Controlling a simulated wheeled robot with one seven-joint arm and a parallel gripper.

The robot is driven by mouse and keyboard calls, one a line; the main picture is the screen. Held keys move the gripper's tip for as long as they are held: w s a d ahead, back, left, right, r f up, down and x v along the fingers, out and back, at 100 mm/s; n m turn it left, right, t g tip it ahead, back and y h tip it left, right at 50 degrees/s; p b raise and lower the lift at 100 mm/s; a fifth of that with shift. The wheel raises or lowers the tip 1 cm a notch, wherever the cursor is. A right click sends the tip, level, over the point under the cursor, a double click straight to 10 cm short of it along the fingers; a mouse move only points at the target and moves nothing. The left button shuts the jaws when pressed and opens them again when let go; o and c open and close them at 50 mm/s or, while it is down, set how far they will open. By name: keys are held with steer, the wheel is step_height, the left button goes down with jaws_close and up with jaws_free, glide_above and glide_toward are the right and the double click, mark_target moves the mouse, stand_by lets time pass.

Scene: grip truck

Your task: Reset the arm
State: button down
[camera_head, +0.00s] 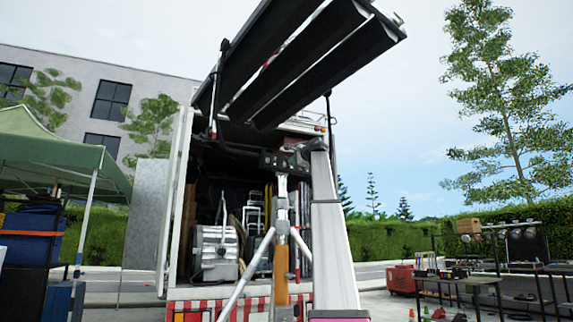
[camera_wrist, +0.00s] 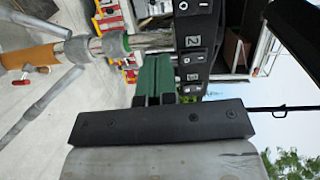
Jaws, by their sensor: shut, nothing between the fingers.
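My arm (camera_head: 334,235) rises in front of the truck's open rear, its dark upper joint (camera_head: 314,146) beside a black control box (camera_head: 283,163). In the wrist view, my gripper (camera_wrist: 153,84) is shut and empty, its green fingers together. Their tips are close to the black control box (camera_wrist: 194,50), which carries numbered buttons. I cannot tell whether they touch it. In the head view I cannot make out the fingers.
The control box tops a stand with a metal pole and spread legs (camera_head: 245,275). The truck (camera_head: 183,305) stands behind, its ramp or lift panel (camera_head: 300,60) raised overhead. A green canopy (camera_head: 60,155) is at left; tool tables (camera_head: 455,280) are at right.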

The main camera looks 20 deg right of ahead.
steer(key=shift+s+d+f, duration=0.1)
steer(key=shift+s+d, duration=0.05)
steer(key=shift+s, duration=0.5)
